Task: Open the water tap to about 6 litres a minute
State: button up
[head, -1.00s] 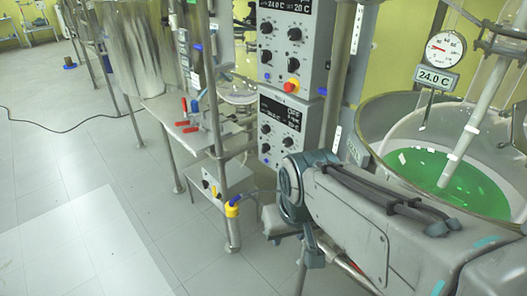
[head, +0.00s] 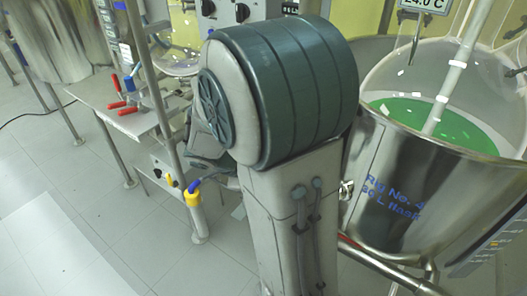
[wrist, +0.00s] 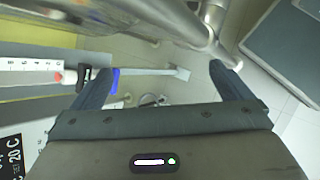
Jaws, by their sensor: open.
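In the wrist view my gripper (wrist: 159,68) is open, its two dark fingers wide apart with nothing gripped. A blue collar (wrist: 116,80) shows right beside the left finger. A pale flat lever-like piece (wrist: 155,72) extends from it across the gap between the fingertips. To its left is a white tube with a marked scale (wrist: 30,76) and a red spot; its reading is too small to tell. Whether these belong to the water tap I cannot tell. A blue and yellow fitting (head: 193,191) sits on an upright pipe left of the arm.
A steel vessel with green liquid (head: 435,180) stands right, close to my arm. Red-handled valves (head: 122,106) and a blue one (head: 129,84) sit on a bench at left. Control boxes (head: 235,14) stand behind. A metal pipe (wrist: 150,28) crosses above the fingers. Floor at lower left is clear.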

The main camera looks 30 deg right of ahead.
jog(key=w+d+f+n+t+h+b, duration=0.4)
jog(key=w+f+n+b, duration=0.1)
jog(key=w+f+n, duration=0.3)
jog(key=w+d+f+n+t+h+b, duration=0.45)
jog(key=w+f+n, duration=0.2)
jog(key=f, duration=0.35)
jog(key=shift+n+g, duration=0.25)
jog(key=shift+g, duration=0.1)
jog(key=b+x, duration=0.2)
jog(key=x, duration=1)
jog(key=shift+w+d+f, duration=0.1)
jog(key=shift+d, duration=0.2)
jog(key=c, duration=1)
